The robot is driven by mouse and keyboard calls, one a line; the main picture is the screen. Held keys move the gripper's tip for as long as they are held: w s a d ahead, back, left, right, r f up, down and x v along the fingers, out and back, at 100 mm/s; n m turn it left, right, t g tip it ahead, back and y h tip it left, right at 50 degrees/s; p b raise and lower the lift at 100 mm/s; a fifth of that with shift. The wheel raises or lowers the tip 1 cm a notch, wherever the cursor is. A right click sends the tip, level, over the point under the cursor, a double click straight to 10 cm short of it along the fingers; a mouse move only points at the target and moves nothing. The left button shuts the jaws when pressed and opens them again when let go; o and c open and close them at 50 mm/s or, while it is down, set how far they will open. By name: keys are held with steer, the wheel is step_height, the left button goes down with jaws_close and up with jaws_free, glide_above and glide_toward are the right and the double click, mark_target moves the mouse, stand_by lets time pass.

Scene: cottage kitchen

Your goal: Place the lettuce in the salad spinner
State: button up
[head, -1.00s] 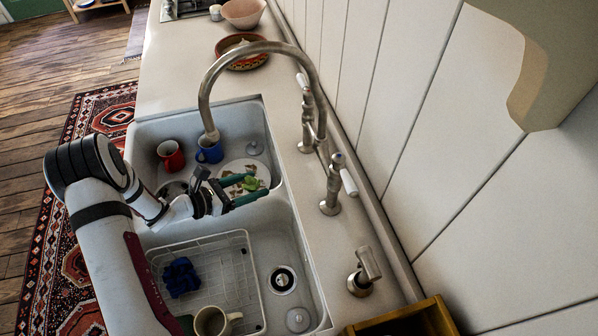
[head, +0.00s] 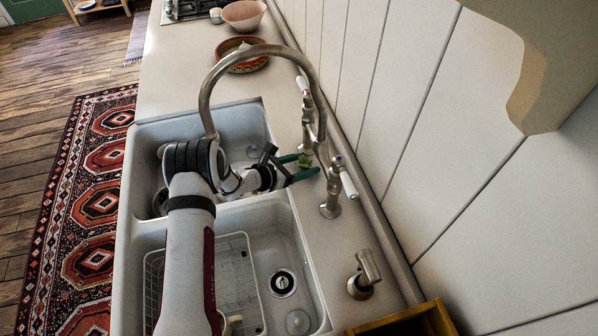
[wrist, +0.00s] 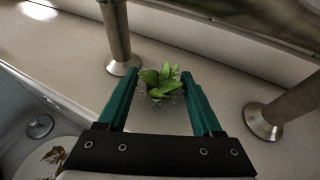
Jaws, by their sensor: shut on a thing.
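The lettuce (head: 304,161) is a small green leafy bunch. It also shows in the wrist view as the lettuce (wrist: 160,84) between the green fingers. My gripper (head: 308,164) is shut on it, over the counter strip behind the sink, close to the tap. In the wrist view my gripper (wrist: 161,76) has a finger on each side of the leaves, with tap posts to the left and right. I cannot make out a salad spinner in either view.
The curved tap (head: 262,48) and its handle posts (head: 330,190) stand close around the gripper. The near basin holds a wire rack (head: 238,262). Part of a plate (wrist: 45,160) shows in the far basin. Bowls (head: 243,16) stand at the back; bare counter (head: 180,75) lies before them.

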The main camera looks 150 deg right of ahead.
steer(key=shift+f, duration=0.1)
steer(key=o, duration=0.8)
